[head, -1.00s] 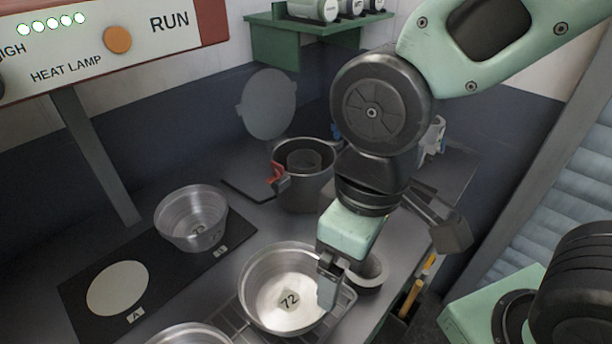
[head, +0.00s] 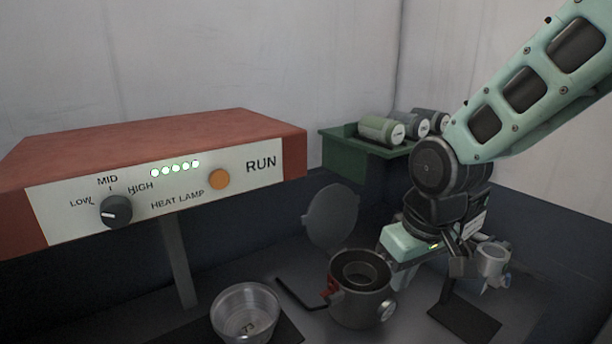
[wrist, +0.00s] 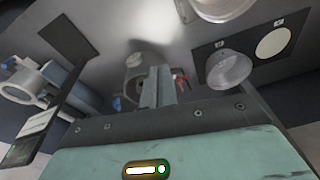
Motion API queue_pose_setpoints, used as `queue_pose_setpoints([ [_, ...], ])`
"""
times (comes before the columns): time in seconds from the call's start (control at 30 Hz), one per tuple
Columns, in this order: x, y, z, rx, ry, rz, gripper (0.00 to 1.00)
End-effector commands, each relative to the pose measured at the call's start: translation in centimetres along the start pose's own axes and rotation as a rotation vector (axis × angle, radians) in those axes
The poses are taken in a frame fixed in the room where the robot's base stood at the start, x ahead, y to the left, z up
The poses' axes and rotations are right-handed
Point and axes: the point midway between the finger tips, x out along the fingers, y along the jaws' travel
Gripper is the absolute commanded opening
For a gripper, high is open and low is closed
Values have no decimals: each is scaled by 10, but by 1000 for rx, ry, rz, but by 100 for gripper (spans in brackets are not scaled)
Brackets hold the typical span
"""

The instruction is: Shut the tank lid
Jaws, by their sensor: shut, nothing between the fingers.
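The tank (head: 362,308) is a grey metal pot with a red latch (head: 328,290) on its left side and a round dial on its front. Its grey disc lid (head: 332,218) stands raised behind the opening, so the tank is open. My gripper (head: 399,277) is close by the right side of the tank, shut and empty, apart from the lid. In the wrist view my shut fingers (wrist: 158,85) cover part of the tank (wrist: 134,60). I cannot make out the lid there.
A green shelf (head: 350,152) with several canisters is behind. A grey-white device (head: 492,262) stands at the right.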

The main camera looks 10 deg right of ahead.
Motion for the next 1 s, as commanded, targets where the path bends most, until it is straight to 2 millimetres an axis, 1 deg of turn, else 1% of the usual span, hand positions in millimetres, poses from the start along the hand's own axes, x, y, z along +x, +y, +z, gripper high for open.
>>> queue_pose_setpoints([
  [0.03, -16, 27, -27, 65, 19, 16, 0],
  [0.1, -21, 54, -58, 109, 39, 34, 0],
  [0.17, -23, 70, -82, 126, 49, 43, 0],
  [0.2, -24, 78, -99, 132, 54, 47, 0],
  [0.27, -26, 86, -124, 130, 57, 51, 0],
  [0.3, -26, 90, -141, 124, 59, 51, 0],
  [0.37, -27, 92, -168, 111, 59, 49, 0],
  [0.4, -27, 92, -187, 97, 58, 47, 0],
  [0.47, -27, 91, -214, 76, 57, 43, 0],
  [0.5, -27, 89, -233, 60, 56, 40, 0],
  [0.57, -27, 86, -259, 36, 55, 35, 0],
  [0.6, -26, 84, -276, 20, 55, 31, 0],
  [0.7, -25, 75, -314, -25, 53, 22, 0],
  [0.83, -23, 62, -352, -80, 52, 13, 0],
  [0.9, -22, 55, -365, -105, 51, 9, 0],
  [1.0, -22, 49, -378, -130, 52, 6, 0],
])
